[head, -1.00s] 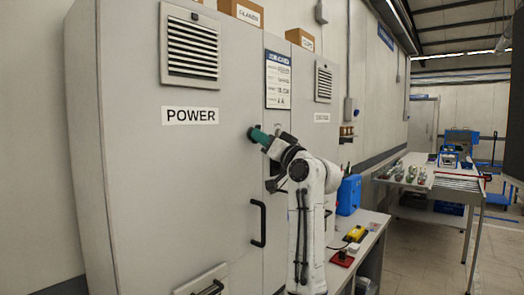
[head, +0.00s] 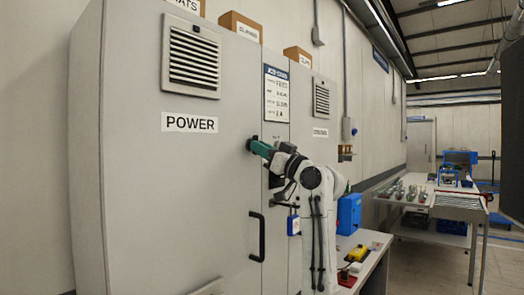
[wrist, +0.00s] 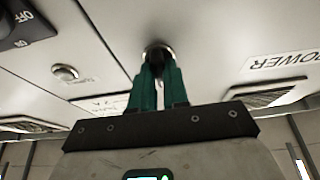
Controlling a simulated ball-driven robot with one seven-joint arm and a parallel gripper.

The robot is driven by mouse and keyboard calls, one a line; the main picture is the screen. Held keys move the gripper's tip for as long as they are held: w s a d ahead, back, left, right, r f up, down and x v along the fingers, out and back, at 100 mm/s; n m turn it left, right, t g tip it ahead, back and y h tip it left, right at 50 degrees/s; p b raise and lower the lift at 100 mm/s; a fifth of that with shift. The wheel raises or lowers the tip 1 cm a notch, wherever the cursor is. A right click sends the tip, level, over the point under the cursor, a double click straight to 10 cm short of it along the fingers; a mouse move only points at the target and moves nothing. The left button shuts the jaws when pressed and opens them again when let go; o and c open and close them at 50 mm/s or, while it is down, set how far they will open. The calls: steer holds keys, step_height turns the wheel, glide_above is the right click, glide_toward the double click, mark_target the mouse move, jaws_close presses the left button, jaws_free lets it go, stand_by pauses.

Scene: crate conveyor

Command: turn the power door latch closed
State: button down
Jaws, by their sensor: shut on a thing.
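The grey power door (head: 150,200) is on the left of the head view, with a POWER label (head: 189,123), and looks flush with the cabinet front. Its latch is a small dark knob (head: 250,144) near the door's right edge. My gripper (head: 253,146) reaches it from the right, its green fingers at the knob. In the wrist view the latch (wrist: 158,50) has a bright round rim, and the green fingertips of my gripper (wrist: 158,72) are shut on its dark middle. The fingers hide much of the knob, so its turn angle cannot be told.
A black door handle (head: 261,236) stands out below the latch. A blue padlock (head: 294,224) hangs under my forearm. A rotary OFF switch (wrist: 25,25) and a round lock (wrist: 65,72) show in the wrist view.

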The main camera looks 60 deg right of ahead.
steer(key=shift+f, duration=0.15)
steer(key=c, duration=1.1)
jaws_free()
steer(key=b+v, duration=0.2)
steer(key=v, duration=0.8)
steer(key=shift+s+a, duration=0.15)
steer(key=shift+s, duration=0.15)
steer(key=shift+s+f, duration=0.1)
